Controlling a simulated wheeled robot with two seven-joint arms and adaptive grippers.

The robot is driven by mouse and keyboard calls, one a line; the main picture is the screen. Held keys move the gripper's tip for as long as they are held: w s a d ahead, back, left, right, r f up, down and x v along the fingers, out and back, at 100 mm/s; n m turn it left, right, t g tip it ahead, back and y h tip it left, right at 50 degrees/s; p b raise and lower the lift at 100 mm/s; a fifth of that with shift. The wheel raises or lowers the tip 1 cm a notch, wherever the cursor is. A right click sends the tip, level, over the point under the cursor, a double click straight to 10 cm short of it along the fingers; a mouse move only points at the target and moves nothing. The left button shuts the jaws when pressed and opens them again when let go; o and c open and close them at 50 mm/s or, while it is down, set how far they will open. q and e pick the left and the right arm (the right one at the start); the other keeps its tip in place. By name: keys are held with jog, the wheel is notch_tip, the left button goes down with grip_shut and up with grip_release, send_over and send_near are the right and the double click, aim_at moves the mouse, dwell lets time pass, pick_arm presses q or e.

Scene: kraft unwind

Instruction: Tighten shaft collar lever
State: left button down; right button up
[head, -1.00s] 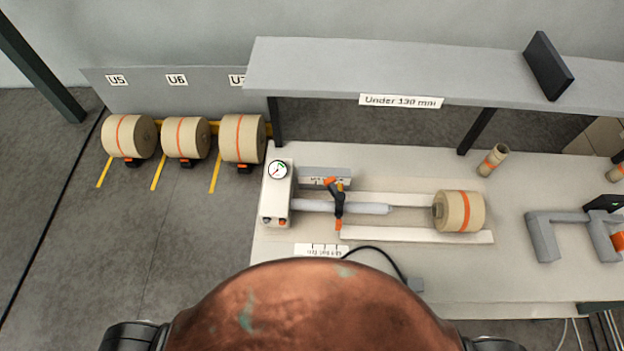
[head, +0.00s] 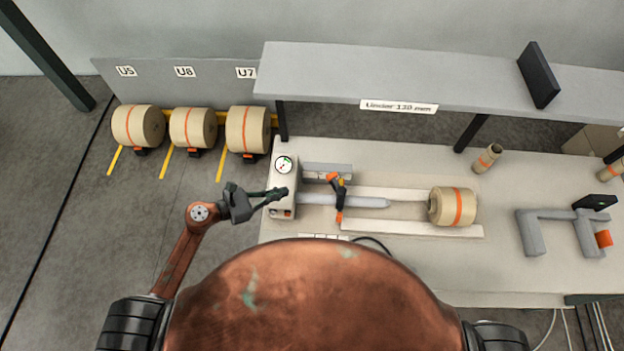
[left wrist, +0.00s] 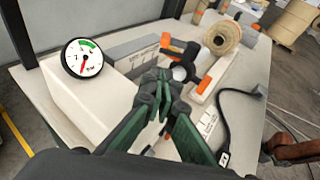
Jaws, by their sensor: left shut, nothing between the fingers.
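The shaft collar (head: 340,197) is a dark ring with orange levers around the grey shaft (head: 368,202) on the bench. In the left wrist view the collar (left wrist: 187,62) shows just past my fingers, its lower part hidden by them. My left gripper (head: 284,192) has dark green fingers, shut and empty, in front of the gauge box (head: 283,208) left of the collar. In the left wrist view the gripper (left wrist: 158,85) points toward the collar; I cannot tell the gap, but the head view shows them apart. My right gripper is not in view.
A kraft roll (head: 453,206) sits near the shaft's right end, between white rails. A grey shelf (head: 420,82) overhangs the bench's back. A grey bracket (head: 555,228) stands at right. A black cable (left wrist: 228,120) lies near the collar.

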pick_arm(q)
jog(key=shift+d, duration=0.35)
jog(key=p, duration=0.4)
send_near(337, 186)
jog(key=w+d+f, duration=0.2)
jog(key=w+f, duration=0.1)
jog(key=w, duration=0.3)
jog(key=shift+w+a+r, duration=0.1)
jog(key=shift+w+a, duration=0.05)
jog(key=shift+w, duration=0.05)
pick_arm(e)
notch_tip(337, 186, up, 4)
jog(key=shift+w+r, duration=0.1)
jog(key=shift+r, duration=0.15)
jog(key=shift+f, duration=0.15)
